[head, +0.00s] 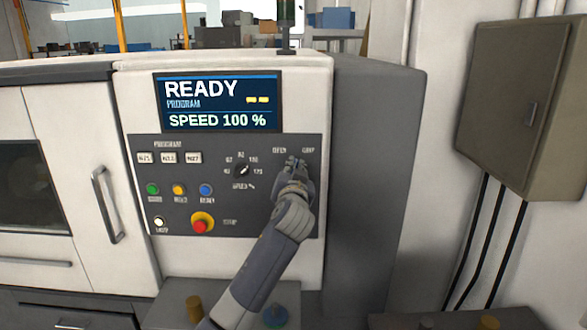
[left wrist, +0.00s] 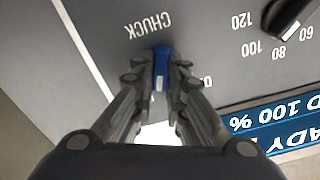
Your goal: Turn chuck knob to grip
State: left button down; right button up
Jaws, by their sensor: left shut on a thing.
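The chuck knob (left wrist: 161,62) is blue, with a pale mark near its lower end in the left wrist view. It sits beside the upside-down CHUCK label (left wrist: 150,25). My left gripper (left wrist: 160,78) is shut on the knob, with a finger on each side. In the head view my left gripper (head: 297,168) is at the upper right of the dark control panel (head: 270,220), just below the OPEN (head: 279,150) and GRIP (head: 308,149) labels. It hides most of the knob there. My right gripper is not in view.
The speed dial (head: 242,170) is left of my gripper. A red stop button (head: 201,223) on a yellow base and several coloured buttons are further left. The screen (head: 219,102) reads READY and SPEED 100 %. A grey wall cabinet (head: 515,100) hangs at the right.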

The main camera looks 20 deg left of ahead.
pick_arm(q)
jog(key=shift+m, duration=0.7)
jog(key=c, duration=1.6)
grip_release()
jog(key=shift+d, duration=0.1)
jog(key=v, duration=1.2)
